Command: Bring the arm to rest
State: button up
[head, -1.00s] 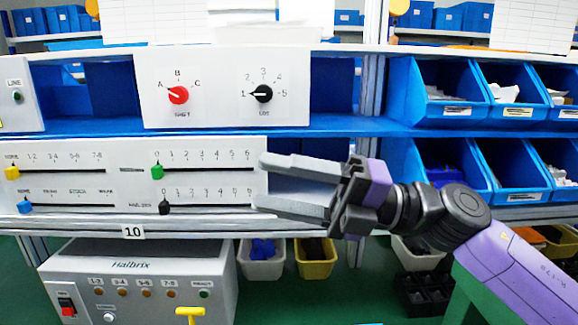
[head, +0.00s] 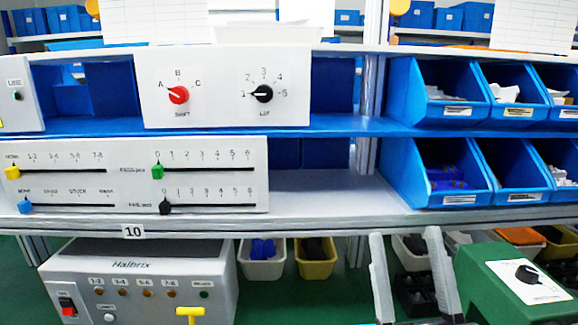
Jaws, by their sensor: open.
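My gripper (head: 408,278) is at the lower right of the head view, below the shelf edge. Its two grey fingers point up and stand apart, with nothing between them. The rest of my arm is out of the picture below. The upper panel (head: 225,115) has a red knob (head: 178,95) pointing to A and a black knob (head: 263,93) pointing to 1. My gripper is well apart from both knobs.
The slider panel (head: 130,190) stands on the lower shelf, left of bare shelf (head: 325,195). Blue bins (head: 440,170) fill the right. A grey Halbrix box (head: 140,285) is below. A green block with a black knob (head: 527,274) is right of my gripper.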

jog(key=s+d+f+m+g+h, duration=0.25)
jog(key=s+f, duration=0.35)
jog(key=f, duration=0.3)
jog(key=s+d+f+m+g+h, duration=0.2)
jog(key=s+f+m+g+h, duration=0.25)
jog(key=f, duration=0.45)
jog(key=s+f+n+g+y, duration=0.1)
jog(key=s+f+g, duration=0.2)
jog(key=s+f, duration=0.3)
jog(key=s+d+f+n+g+y, duration=0.1)
jog(key=s+f, duration=0.4)
jog(key=s, duration=0.8)
jog(key=shift+s+d+f+n+g+y, duration=0.2)
jog(key=shift+f+n+g+y, duration=0.15)
jog(key=shift+n+g+y, duration=0.6)
